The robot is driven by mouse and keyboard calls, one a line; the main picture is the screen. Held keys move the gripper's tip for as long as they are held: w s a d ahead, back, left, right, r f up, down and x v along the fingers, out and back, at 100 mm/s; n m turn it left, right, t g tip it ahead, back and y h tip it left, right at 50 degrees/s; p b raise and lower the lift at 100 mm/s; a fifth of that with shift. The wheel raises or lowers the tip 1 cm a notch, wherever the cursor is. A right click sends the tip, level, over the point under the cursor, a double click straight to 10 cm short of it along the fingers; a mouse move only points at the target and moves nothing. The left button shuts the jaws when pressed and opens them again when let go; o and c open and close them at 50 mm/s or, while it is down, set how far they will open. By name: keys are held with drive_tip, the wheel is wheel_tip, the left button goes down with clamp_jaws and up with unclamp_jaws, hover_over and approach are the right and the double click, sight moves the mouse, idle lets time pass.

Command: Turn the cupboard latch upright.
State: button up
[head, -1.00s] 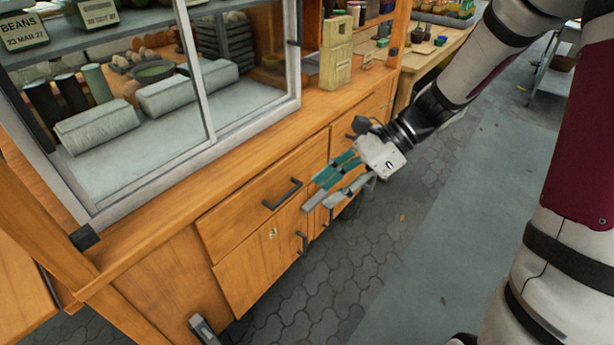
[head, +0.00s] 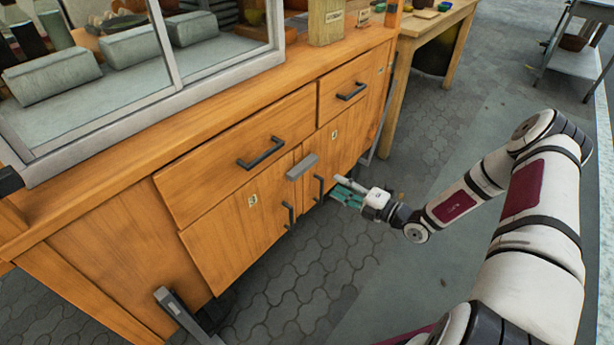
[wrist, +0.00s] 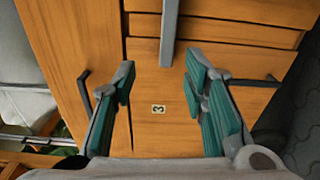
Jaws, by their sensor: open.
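The cupboard latch (head: 302,167) is a grey bar below the drawers, where the two cupboard doors meet. It lies about level, across the gap between the doors. In the wrist view the latch (wrist: 170,30) runs down from the top edge, and the cupboard appears turned on its side. My gripper (head: 346,193) is in front of the doors, to the right of the latch and slightly lower in the head view. Its teal-padded fingers (wrist: 166,95) are open and empty. The latch end shows between and beyond the fingertips, apparently without contact.
Dark handles stand out near the latch: the left door handle (head: 289,214), the right door handle (head: 319,189) and the wide drawer's handle (head: 261,152). A glass case (head: 220,75) stands on the counter. Paved floor (head: 300,275) in front is open.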

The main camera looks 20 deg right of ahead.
sight(306, 170)
drive_tip(key=shift+m+t+h, duration=0.3)
drive_tip(key=shift+m+h, duration=0.1)
drive_tip(key=shift+m, duration=0.2)
drive_tip(key=b+x, duration=0.1)
drive_tip(key=x, duration=0.3)
drive_tip(key=f+b+x, duration=0.1)
drive_tip(key=x, duration=0.4)
drive_tip(key=b+x, duration=0.1)
drive_tip(key=x, duration=0.3)
drive_tip(key=shift+w+f+b, duration=0.2)
drive_tip(key=shift+w+b, duration=0.15)
drive_tip(key=shift+w, duration=0.05)
clamp_jaws()
